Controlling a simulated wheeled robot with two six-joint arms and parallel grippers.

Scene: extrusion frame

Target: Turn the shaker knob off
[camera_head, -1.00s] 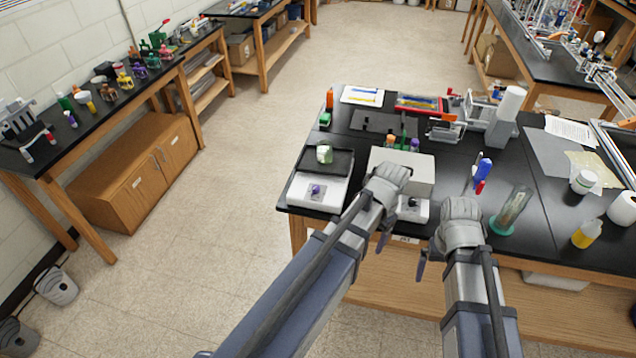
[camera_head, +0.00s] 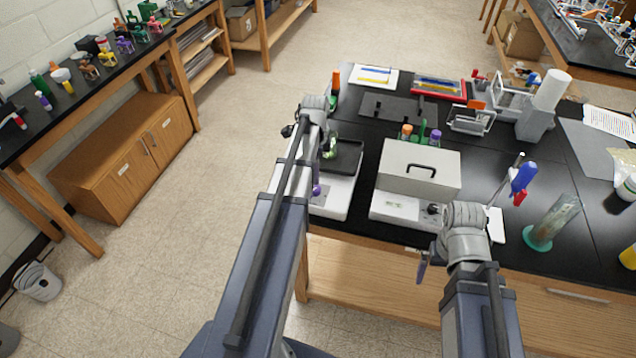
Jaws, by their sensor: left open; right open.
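Two white devices stand at the near left of the black table. The left one (camera_head: 340,197) has a dark platform with a clear, greenish vessel (camera_head: 331,146) and a purple knob (camera_head: 317,190) on its front, partly hidden by my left arm. The right one (camera_head: 387,207) carries a grey box with a handle (camera_head: 419,169) and has a dark knob (camera_head: 433,209) in front. I cannot tell for certain which is the shaker. My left gripper (camera_head: 309,128) is open beside the left device's back left part, beyond the purple knob. My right gripper (camera_head: 445,248) is open near the table's front edge, close to the dark knob.
Coloured-cap bottles (camera_head: 420,131) stand behind the grey box.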

